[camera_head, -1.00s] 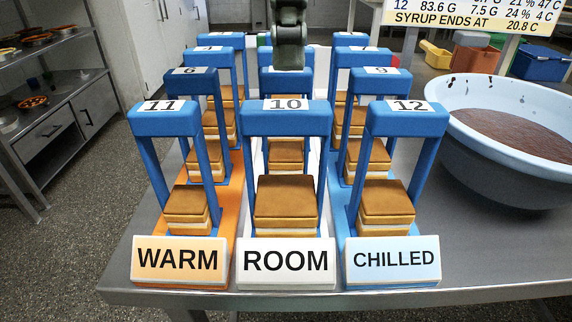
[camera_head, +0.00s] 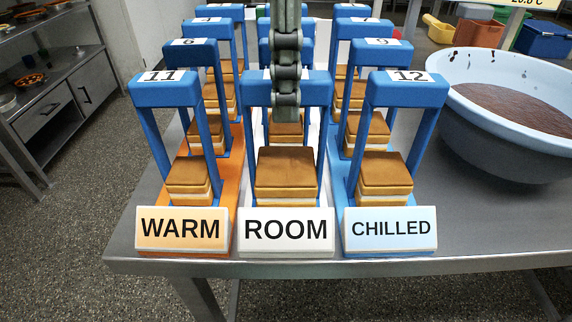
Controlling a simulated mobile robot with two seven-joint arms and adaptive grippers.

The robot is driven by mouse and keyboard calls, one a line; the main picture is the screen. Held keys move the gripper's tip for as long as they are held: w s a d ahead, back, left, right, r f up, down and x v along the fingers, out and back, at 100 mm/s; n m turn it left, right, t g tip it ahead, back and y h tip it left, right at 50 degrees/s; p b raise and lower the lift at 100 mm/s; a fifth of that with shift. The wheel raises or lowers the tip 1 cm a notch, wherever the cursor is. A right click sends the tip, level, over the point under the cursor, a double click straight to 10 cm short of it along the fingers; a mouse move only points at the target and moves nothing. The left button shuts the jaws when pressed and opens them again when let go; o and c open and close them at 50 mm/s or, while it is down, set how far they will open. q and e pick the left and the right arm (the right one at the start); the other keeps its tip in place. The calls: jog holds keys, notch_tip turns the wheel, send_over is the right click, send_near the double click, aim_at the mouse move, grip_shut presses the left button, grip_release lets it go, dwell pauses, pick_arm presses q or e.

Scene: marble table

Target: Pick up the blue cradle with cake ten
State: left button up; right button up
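The blue cradle with cake ten (camera_head: 258,92) stands in the middle column, front row, behind the ROOM sign (camera_head: 286,230). Its brown-topped layered cake (camera_head: 286,170) sits low between the uprights. My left gripper (camera_head: 285,112) points straight down from the top of the view. It is seen edge-on, in front of the middle of the cradle's top bar, and covers the number 10. Its tip reaches below the bar. Any finger behind the bar is hidden, so I cannot tell its opening or whether it touches. My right gripper is not in view.
Cradle 11 (camera_head: 165,93) stands close on the left and cradle 12 (camera_head: 405,89) close on the right. Several more cradles stand behind. A large pale blue basin (camera_head: 475,120) of brown liquid is at the right. Bare grey table (camera_head: 480,225) lies at the front right.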

pick_arm(q)
grip_shut()
jog(key=shift+r, duration=0.1)
